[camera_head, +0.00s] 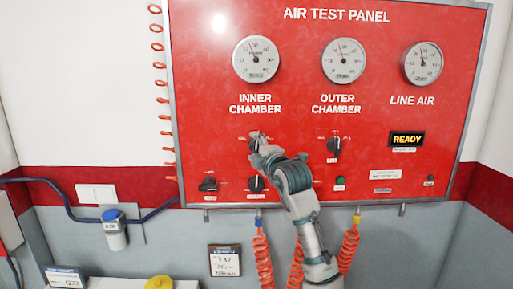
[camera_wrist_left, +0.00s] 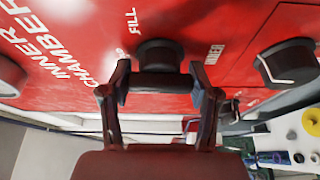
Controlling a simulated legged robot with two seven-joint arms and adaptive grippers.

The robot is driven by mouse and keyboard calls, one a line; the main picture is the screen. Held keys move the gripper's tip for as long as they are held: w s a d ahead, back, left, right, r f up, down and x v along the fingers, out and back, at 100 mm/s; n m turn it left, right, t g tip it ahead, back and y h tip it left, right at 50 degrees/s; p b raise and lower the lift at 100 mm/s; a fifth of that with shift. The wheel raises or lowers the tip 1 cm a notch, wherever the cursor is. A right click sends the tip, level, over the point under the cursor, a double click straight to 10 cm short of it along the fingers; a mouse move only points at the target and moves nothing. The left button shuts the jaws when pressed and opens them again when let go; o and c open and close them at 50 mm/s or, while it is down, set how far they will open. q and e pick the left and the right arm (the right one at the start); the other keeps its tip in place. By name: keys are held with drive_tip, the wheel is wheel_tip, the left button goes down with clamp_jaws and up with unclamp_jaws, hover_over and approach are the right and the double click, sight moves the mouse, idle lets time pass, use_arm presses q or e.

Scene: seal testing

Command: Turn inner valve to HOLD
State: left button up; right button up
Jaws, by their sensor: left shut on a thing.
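The inner valve is a dark round knob (camera_wrist_left: 158,52) on the red panel, below the INNER CHAMBER label. In the head view the knob (camera_head: 254,144) is mostly hidden by my left gripper (camera_head: 262,148). In the left wrist view my left gripper (camera_wrist_left: 160,80) has its two fingers on either side of the knob, shut on it. A FILL mark shows beside the knob. The HOLD mark and the knob's pointer cannot be read. My right gripper is in neither view.
Another knob (camera_head: 256,183) is just below my gripper. Orange coiled hoses (camera_head: 263,255) hang under the panel, near my forearm. A yellow object (camera_head: 159,284) is at lower left.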

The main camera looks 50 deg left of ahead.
use_arm(q)
drive_tip(key=shift+a+f+n, duration=0.1)
drive_tip(key=shift+f+n, duration=0.25)
drive_tip(key=shift+n, duration=0.05)
drive_tip(key=o, duration=1.2)
drive_tip(key=shift+c, duration=0.2)
drive_tip(key=shift+r, duration=0.15)
drive_tip(key=shift+s+d, duration=0.15)
drive_tip(key=shift+d, duration=0.35)
drive_tip(key=v, duration=1.1)
drive_tip(key=shift+d, duration=0.15)
drive_tip(key=shift+r, duration=0.1)
